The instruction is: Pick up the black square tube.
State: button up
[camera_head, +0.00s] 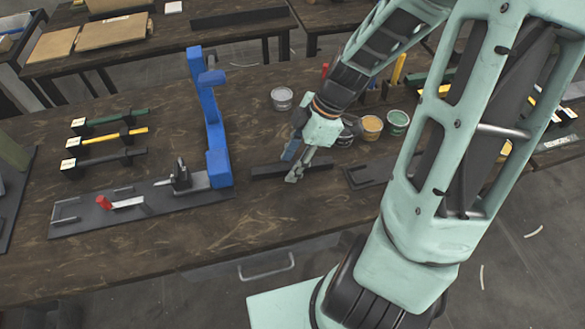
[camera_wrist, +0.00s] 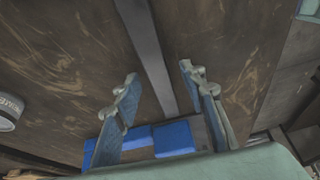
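A long black square tube (camera_head: 263,171) lies flat on the dark wooden table, right of the blue press frame. My gripper (camera_head: 291,167) is over it, pointing down, and hides part of its length. In the wrist view the tube (camera_wrist: 148,50) runs from the top edge down between the two fingers of my gripper (camera_wrist: 160,78). The fingers are apart, one on each side of the tube, with gaps visible on both sides. I cannot tell how far the fingertips are above the table.
A blue press frame (camera_head: 215,130) stands on a dark baseplate (camera_head: 75,222) with a red-handled clamp (camera_head: 104,202). Green, yellow and black bars (camera_head: 105,160) rest at the left. Several cans (camera_head: 372,127) stand behind and right of my gripper. The front table strip is clear.

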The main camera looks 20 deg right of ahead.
jog(key=shift+a+f, duration=0.1)
jog(key=shift+f, duration=0.05)
grip_shut()
jog(key=shift+w+r, duration=0.1)
jog(key=shift+r, duration=0.15)
dwell(0.4)
